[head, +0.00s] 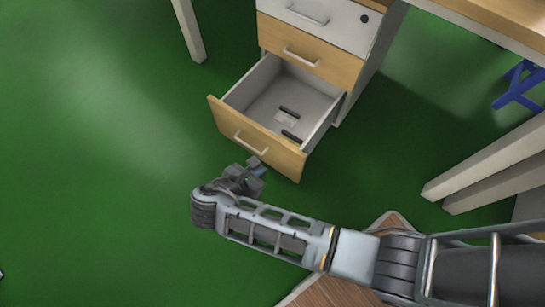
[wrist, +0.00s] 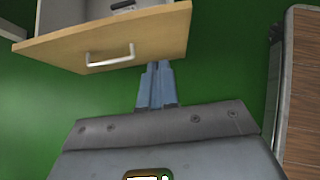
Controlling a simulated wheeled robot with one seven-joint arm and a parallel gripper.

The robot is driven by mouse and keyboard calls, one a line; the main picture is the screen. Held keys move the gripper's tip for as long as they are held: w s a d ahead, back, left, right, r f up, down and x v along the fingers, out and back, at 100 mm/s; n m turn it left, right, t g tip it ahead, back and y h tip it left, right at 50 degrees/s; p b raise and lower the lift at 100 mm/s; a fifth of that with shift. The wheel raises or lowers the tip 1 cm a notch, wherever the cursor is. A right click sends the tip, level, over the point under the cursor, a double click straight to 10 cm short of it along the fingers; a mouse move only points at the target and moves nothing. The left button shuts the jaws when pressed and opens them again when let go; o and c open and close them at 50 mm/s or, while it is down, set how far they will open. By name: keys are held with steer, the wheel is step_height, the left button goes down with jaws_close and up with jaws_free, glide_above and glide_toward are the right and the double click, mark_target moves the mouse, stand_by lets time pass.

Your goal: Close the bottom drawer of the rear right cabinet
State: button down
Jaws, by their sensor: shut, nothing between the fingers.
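The cabinet (head: 365,62) stands under a desk in the upper middle of the head view. Its bottom drawer (head: 226,103) is pulled out, with a light wood front and a pale handle (head: 251,144). My gripper (head: 259,168) is shut and empty, low in front of the drawer front near its lower edge. In the wrist view the gripper (wrist: 158,68) points at the drawer front (wrist: 150,38), right of the handle (wrist: 110,56). I cannot tell whether the fingertips touch the front.
Small dark items (head: 290,112) and a pale piece lie inside the drawer. The middle drawer (head: 318,57) and top drawer (head: 325,22) are shut. Desk legs (head: 188,30) stand at left and right (head: 490,165). A blue object (head: 520,85) is at the right. Green floor at left is clear.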

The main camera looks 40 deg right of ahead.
mark_target(287, 148)
steer(key=b+x, duration=0.1)
steer(key=x, duration=0.3)
steer(key=r+b+x, duration=0.1)
steer(key=b+x, duration=0.1)
steer(key=x, duration=0.2)
steer(key=d+b+x, duration=0.1)
steer(key=b+x, duration=0.1)
steer(key=x, duration=0.1)
steer(key=shift+w+d+f, duration=0.15)
steer(key=shift+w+d, duration=0.05)
steer(key=shift+d, duration=0.15)
steer(key=shift+w+d, duration=0.2)
steer(key=shift+d, duration=0.4)
steer(key=shift+w+d+r, duration=0.15)
steer(key=shift+d+r, duration=0.05)
steer(key=shift+d, duration=0.25)
steer(key=w+d+p, duration=0.1)
steer(key=w+d, duration=0.3)
steer(key=d, duration=0.8)
steer(key=w+d+p, duration=0.1)
steer(key=w+d, duration=0.3)
steer(key=d, duration=0.8)
steer(key=shift+d, duration=0.2)
steer(key=shift+f, duration=0.1)
